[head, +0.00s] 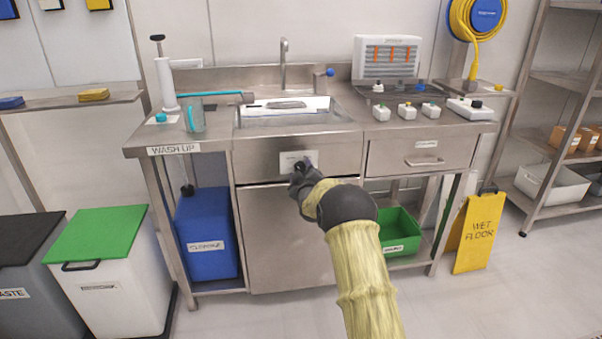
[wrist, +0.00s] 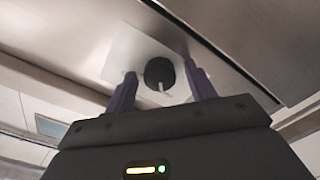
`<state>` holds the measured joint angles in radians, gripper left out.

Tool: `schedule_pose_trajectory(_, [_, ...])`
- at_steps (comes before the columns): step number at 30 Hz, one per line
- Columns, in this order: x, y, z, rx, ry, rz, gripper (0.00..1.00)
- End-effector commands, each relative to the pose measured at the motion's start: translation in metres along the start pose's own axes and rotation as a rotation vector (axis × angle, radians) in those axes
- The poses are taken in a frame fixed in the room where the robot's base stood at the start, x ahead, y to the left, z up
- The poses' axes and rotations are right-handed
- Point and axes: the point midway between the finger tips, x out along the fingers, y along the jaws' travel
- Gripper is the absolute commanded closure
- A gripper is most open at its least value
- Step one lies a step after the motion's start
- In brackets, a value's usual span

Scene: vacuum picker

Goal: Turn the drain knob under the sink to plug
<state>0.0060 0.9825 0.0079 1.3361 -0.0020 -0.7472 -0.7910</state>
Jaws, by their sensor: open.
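The drain knob (wrist: 158,71) is round and black with a pale pointer, on a light plate (wrist: 125,58) on the steel front under the sink. The plate also shows in the head view (head: 286,160), where my gripper hides the knob. The steel sink (head: 290,118) is set in the counter above. My gripper (head: 297,172) is in front of the plate. In the wrist view its two purple fingers (wrist: 160,78) are open, one on each side of the knob. I cannot tell whether they touch it.
A drawer (head: 420,158) is right of the plate. A blue container (head: 206,235) stands below left and a green bin (head: 397,232) on the lower shelf at right. A yellow wet floor sign (head: 476,235) stands at right. The floor in front is clear.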

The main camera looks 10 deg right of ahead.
Motion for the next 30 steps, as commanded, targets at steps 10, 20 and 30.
schedule_pose_trajectory(10, [0.0, 0.0001, -0.0002, 0.0, 0.0, 0.0, 0.68])
schedule_pose_trajectory(20, [-0.0001, -0.0002, -0.0002, 0.008, 0.0, 0.0, 0.9])
schedule_pose_trajectory(30, [-0.0001, -0.0012, -0.0002, 0.114, 0.001, -0.001, 0.89])
